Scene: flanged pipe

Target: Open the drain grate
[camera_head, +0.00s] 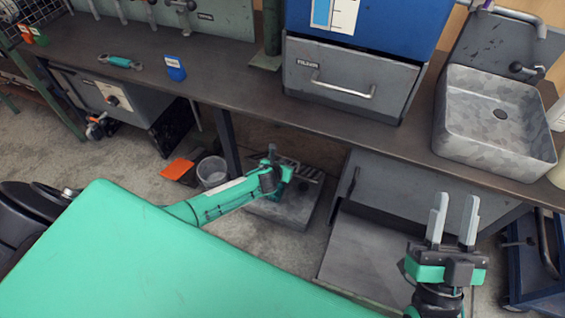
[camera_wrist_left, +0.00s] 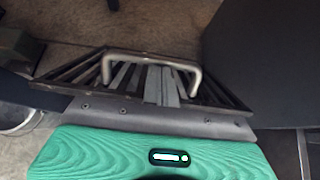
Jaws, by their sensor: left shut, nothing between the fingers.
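The drain grate shows in the left wrist view (camera_wrist_left: 75,72) as a dark slatted metal panel with a pale bent bar handle (camera_wrist_left: 150,56) across it. In the head view part of the grate (camera_head: 312,172) shows low under the bench, behind my left gripper. My left gripper (camera_head: 271,151) is shut and empty at the grate, largely hiding it in the head view. In the wrist view its grey fingers (camera_wrist_left: 162,88) appear close to the handle; I cannot tell whether they touch it. My right gripper (camera_head: 453,222) is open and empty, pointing up, away from the grate.
The workbench (camera_head: 250,95) overhangs the grate's area. A bucket (camera_head: 212,171) and an orange dustpan (camera_head: 178,169) lie left of my left gripper. A grey cabinet (camera_head: 410,193) stands to the right, and a blue cart (camera_head: 533,258) at far right. Floor is clear between the dustpan and left-hand cabinet.

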